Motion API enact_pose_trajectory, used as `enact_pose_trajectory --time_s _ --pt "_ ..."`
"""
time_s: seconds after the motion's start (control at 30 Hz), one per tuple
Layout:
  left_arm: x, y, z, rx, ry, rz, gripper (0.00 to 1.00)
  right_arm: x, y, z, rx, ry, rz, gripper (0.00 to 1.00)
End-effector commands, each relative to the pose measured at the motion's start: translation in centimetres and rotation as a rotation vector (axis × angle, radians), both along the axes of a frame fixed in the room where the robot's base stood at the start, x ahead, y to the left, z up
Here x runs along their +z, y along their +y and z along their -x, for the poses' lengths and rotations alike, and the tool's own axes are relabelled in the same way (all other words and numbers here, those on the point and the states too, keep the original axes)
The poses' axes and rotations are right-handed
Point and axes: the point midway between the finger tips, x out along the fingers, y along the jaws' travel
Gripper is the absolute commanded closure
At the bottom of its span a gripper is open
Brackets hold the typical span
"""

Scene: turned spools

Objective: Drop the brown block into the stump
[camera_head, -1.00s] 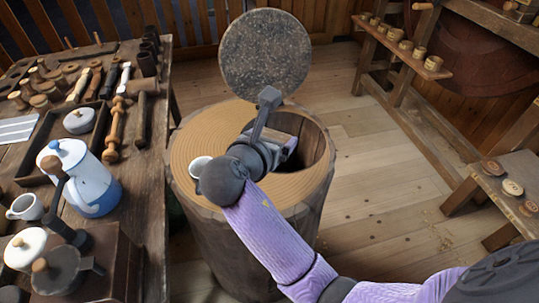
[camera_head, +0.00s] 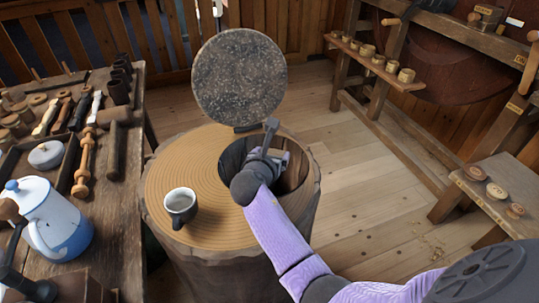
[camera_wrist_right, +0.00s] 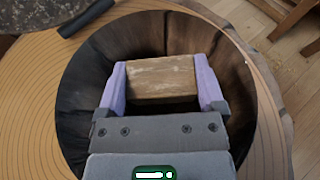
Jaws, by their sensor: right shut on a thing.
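The stump (camera_head: 190,150) stands upright in the middle of the head view, with a round dark hollow in its top and a speckled round lid (camera_head: 240,78) raised behind the hollow. My right gripper (camera_head: 272,140) is over the hollow. In the right wrist view its two purple fingers are shut on the brown block (camera_wrist_right: 162,78), one on each side. The block is over the hollow, with the dark inner walls (camera_wrist_right: 85,75) around it. My left gripper is not in view.
A dark cup with a white inside (camera_head: 181,205) stands on the stump top, left of the hollow. A workbench at left holds a blue-white pot (camera_head: 55,225), a turned spindle (camera_head: 84,165) and tools. A low bench (camera_head: 500,190) stands at right.

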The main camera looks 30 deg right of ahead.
Motion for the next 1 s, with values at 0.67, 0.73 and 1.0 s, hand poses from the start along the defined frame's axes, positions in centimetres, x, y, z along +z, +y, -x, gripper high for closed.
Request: enact_pose_trajectory --time_s 0.67,0.73,1.0 --pt "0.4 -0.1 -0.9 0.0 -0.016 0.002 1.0 0.5 0.6 0.5 0.002 -0.001 -0.001 0.0" --pt "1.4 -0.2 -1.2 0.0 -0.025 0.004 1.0 1.3 1.6 1.4 0.003 -0.002 -0.003 0.0" --pt "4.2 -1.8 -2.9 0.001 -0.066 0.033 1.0 3.6 6.0 5.3 0.001 -0.001 -0.001 0.0"
